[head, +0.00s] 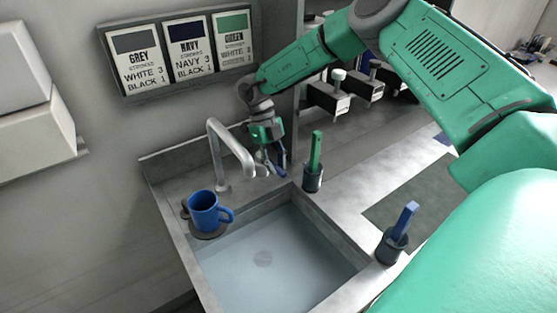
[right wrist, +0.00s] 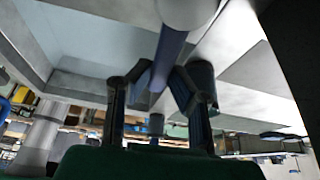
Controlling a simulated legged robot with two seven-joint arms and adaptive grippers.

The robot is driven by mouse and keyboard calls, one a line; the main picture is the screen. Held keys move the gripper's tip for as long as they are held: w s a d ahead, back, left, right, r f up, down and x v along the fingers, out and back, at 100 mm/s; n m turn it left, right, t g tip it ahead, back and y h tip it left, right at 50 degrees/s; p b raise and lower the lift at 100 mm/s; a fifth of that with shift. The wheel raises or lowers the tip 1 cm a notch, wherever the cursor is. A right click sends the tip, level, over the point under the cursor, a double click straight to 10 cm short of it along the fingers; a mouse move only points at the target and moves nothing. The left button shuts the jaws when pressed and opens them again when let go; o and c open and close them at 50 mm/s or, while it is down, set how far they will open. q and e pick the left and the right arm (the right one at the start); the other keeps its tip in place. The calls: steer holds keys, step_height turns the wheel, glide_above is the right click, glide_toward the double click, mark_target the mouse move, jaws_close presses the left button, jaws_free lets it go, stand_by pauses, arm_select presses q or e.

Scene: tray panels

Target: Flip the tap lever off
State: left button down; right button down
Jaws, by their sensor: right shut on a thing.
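The grey tap (head: 228,146) stands at the back edge of the sink, its curved spout reaching over toward the basin. My right gripper (head: 271,170) is at the back of the sink, just right of the spout's end, pointing down. In the right wrist view, my right gripper's fingers (right wrist: 157,90) close around a narrow bar (right wrist: 165,60) with a pale round end at the top; it appears to be the tap lever. In the head view the lever is mostly hidden by the gripper, so its angle is unclear. My left gripper is not in view.
The sink basin (head: 262,290) holds a drain. A blue mug (head: 205,213) stands on a dark round pad at its left rim. A green-handled tool in a dark holder (head: 313,180) stands close right of my gripper. A blue-handled one (head: 393,244) is nearer. Sign panels (head: 187,50) hang behind.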

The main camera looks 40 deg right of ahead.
steer(key=shift+a+f+m, duration=0.1)
steer(key=shift+a+m, duration=0.15)
steer(key=shift+m, duration=0.25)
steer(key=shift+a+y, duration=0.1)
steer(key=shift+y, duration=0.2)
steer(key=c, duration=1.5)
jaws_free()
steer(key=v, duration=1.1)
steer(key=shift+w+r, duration=0.25)
steer(key=shift+r, duration=0.1)
